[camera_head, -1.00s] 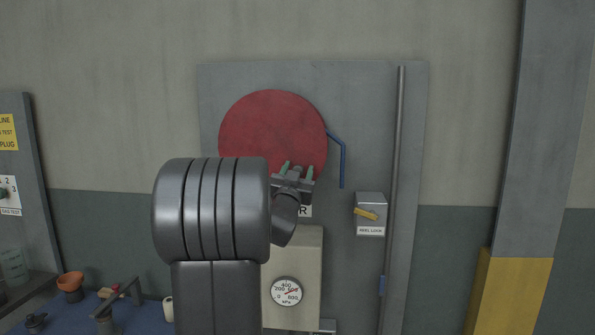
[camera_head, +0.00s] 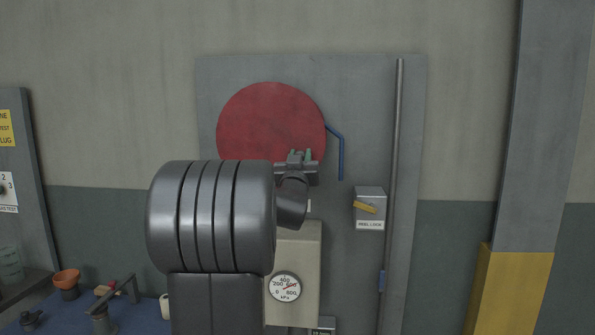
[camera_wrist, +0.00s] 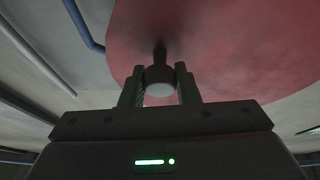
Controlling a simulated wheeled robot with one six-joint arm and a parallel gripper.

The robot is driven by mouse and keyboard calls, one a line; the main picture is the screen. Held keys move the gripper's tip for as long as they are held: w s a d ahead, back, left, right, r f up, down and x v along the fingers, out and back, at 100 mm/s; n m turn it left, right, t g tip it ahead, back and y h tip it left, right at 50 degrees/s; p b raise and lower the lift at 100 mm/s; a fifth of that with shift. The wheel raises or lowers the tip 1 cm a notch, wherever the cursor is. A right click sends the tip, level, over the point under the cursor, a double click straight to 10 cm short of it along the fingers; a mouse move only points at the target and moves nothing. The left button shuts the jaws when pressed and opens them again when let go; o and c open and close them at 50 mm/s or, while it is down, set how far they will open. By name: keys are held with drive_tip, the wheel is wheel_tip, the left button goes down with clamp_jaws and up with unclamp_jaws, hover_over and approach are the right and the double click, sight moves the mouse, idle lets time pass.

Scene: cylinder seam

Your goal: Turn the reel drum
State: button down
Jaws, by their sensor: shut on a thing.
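The reel drum is a large round red disc (camera_head: 270,120) on a grey wall panel in the head view. It fills the upper right of the wrist view (camera_wrist: 235,45). A dark crank handle with a pale round end (camera_wrist: 159,89) stands out from the drum's face. My gripper (camera_head: 301,155) is at the drum's lower right edge. In the wrist view its two green fingers are closed on either side of the handle. In the head view the handle is hidden behind the gripper, and my arm covers the area below the drum.
A blue hose (camera_head: 341,155) bends down from the drum's right side. A reel lock box (camera_head: 369,205) with a yellow lever is below it. A vertical pipe (camera_head: 393,180) runs along the panel's right side. A pressure gauge (camera_head: 285,287) sits below, with a blue bench (camera_head: 140,318) at the lower left.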

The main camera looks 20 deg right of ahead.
sight(302, 134)
drive_tip(key=r+n+y+b, duration=0.1)
drive_tip(key=n, duration=0.1)
drive_tip(key=r+n+y+b, duration=0.1)
drive_tip(key=n, duration=0.1)
drive_tip(key=shift+s+d+r+t+b, duration=0.1)
drive_tip(key=shift+s+d+t+b, duration=0.05)
drive_tip(key=shift+d+t+b, duration=0.25)
drive_tip(key=shift+r+n+y+b, duration=0.45)
drive_tip(key=shift+r+n+y, duration=0.45)
drive_tip(key=shift+n, duration=0.6)
drive_tip(key=shift+r, duration=0.15)
drive_tip(key=c, duration=1.1)
unclamp_jaws()
drive_tip(key=b+v, duration=0.4)
drive_tip(key=v, duration=1)
drive_tip(key=shift+d, duration=0.1)
